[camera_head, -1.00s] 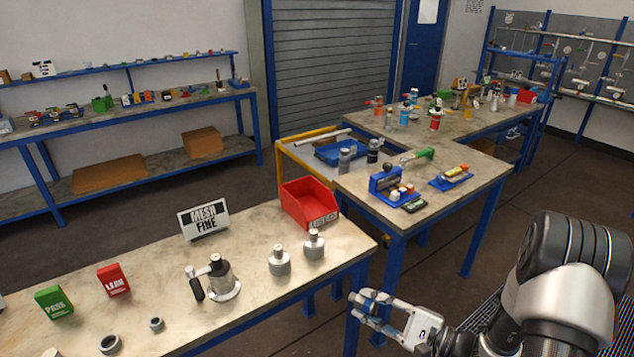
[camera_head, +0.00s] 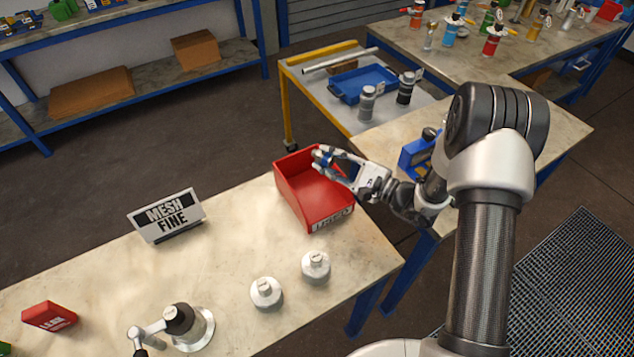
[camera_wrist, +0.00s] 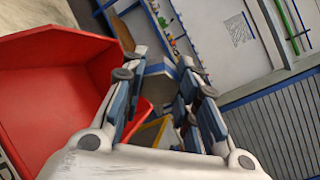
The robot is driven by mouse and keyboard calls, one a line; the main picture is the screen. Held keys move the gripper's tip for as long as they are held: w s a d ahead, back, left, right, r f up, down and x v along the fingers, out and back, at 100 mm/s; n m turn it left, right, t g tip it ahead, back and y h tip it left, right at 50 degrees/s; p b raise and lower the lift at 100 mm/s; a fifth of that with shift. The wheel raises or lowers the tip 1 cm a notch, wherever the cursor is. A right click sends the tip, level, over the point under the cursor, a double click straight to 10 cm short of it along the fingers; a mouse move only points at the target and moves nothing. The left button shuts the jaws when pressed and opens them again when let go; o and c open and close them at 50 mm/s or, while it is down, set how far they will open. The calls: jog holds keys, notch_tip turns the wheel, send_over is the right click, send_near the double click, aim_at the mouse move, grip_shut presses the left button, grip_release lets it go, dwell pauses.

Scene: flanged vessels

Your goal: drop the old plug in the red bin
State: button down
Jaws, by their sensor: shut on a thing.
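The red bin (camera_head: 312,200), with a label on its front that seems to read USED, stands open at the back right of the near bench. In the wrist view its red wall (camera_wrist: 50,85) fills the left side. My gripper (camera_head: 323,157) is at the bin's back right, its fingers reaching left over the rim. The plug cannot be made out in the head view. I see no plug inside the bin.
Two silver capped vessels (camera_head: 266,292) (camera_head: 316,266) stand in front of the bin. A MESH FINE sign (camera_head: 166,216) stands to its left. A handled vessel (camera_head: 190,325) is at the front. A yellow-framed cart (camera_head: 288,105) with a blue tray (camera_head: 362,84) is behind.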

jog(key=shift+a, duration=0.5)
jog(key=shift+f, duration=0.1)
notch_tip(320, 180, down, 6)
jog(key=b, duration=0.3)
jog(key=shift+r, duration=0.25)
jog(key=c, duration=1.2)
grip_release()
